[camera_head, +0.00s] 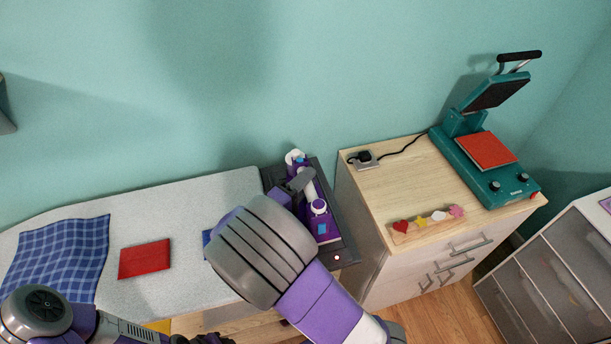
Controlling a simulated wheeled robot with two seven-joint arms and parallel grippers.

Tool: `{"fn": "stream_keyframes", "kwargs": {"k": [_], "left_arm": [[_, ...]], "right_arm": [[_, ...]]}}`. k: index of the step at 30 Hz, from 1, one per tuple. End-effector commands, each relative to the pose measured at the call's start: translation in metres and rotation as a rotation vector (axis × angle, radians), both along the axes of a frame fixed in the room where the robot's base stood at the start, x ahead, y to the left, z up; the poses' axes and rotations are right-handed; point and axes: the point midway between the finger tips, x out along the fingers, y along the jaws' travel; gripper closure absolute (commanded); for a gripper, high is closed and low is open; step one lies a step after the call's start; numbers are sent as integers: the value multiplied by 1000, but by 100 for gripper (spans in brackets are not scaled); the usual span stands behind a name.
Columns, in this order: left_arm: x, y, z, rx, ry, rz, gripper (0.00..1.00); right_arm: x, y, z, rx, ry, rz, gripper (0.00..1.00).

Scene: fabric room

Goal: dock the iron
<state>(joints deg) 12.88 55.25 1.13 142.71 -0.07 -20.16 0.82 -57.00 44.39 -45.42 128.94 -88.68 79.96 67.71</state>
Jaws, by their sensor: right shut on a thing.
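The purple and white iron (320,228) is over the dark dock (345,250) at the right end of the ironing board. My right gripper (302,182) is shut on the iron near its upper, handle part. My right wrist covers the iron's left side, so I cannot tell whether it rests fully on the dock. A small light shows at the dock's front. My left arm lies at the bottom left; only dark parts near its end show at the bottom edge, and its jaws cannot be made out.
The grey ironing board (190,215) holds a blue checked cloth (60,255), a red cloth (145,259) and a mostly hidden blue piece. A wooden-topped cabinet (390,185) to the right carries a teal heat press (480,165) and a strip of colored shapes (428,222).

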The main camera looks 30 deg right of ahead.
Motion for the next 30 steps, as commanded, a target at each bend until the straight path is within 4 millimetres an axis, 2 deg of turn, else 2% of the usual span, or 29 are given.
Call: {"fn": "stream_keyframes", "kwargs": {"k": [8, 9, 13, 23, 26, 30], "left_arm": [[0, 0, -2, 0, 0, 0, 57], [0, 0, -2, 0, 0, 0, 57], [0, 0, -2, 0, 0, 0, 57], [0, 0, -1, 0, 0, 0, 57], [0, 0, 1, 0, 0, 0, 57], [0, 0, 5, 0, 0, 0, 57]], "right_arm": [[0, 0, -3, -4, -6, 0, 100], [0, 0, -5, 0, -1, 0, 61], [0, 0, -5, 0, -1, 0, 42], [-1, 3, -5, 0, -1, 1, 42], [-4, 12, -5, 0, -1, 3, 42], [-13, 38, -5, -1, -1, 6, 42]]}}
